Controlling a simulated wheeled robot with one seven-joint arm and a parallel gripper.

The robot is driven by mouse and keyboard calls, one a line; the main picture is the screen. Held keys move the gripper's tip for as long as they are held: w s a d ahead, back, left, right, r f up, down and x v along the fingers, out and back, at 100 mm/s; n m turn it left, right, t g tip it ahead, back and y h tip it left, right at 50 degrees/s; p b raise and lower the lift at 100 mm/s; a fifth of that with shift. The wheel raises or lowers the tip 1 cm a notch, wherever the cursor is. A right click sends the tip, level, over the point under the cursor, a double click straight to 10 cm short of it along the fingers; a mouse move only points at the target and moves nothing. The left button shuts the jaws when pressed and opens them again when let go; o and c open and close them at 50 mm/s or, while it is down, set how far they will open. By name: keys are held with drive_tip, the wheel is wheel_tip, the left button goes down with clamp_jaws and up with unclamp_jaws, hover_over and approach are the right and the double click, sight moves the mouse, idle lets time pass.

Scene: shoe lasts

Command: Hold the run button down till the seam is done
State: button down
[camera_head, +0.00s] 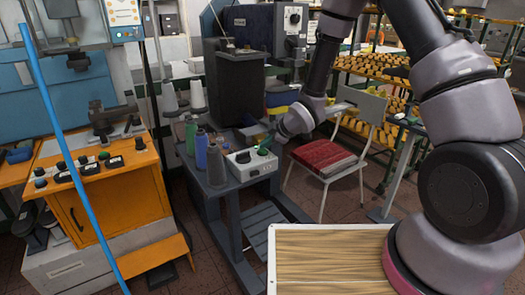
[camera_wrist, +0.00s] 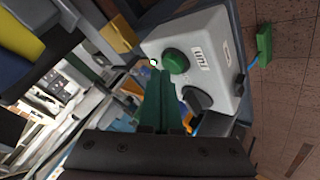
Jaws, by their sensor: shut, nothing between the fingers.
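A white control box (camera_head: 250,167) sits on the front right corner of a dark grey machine table (camera_head: 212,187). In the wrist view the box (camera_wrist: 212,48) carries a round green button (camera_wrist: 176,61), a dark knob or button (camera_wrist: 197,98) and a small pale lamp (camera_wrist: 153,62). A label lies beside the green button; I cannot read it surely. My gripper (camera_wrist: 158,74) is shut and empty, its green fingertips close beside the green button. I cannot tell whether they touch it. In the head view my gripper (camera_head: 272,141) is just above the box's back right part.
Several bottles, among them a green one (camera_head: 191,135) and a blue one (camera_head: 201,149), stand left of the box. A tall dark machine body (camera_head: 235,88) rises behind. A chair with a red seat (camera_head: 325,157) stands to the right. An orange cabinet (camera_head: 95,190) is at left.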

sight(265, 151)
drive_tip(key=shift+r, duration=3.05)
idle(1.0)
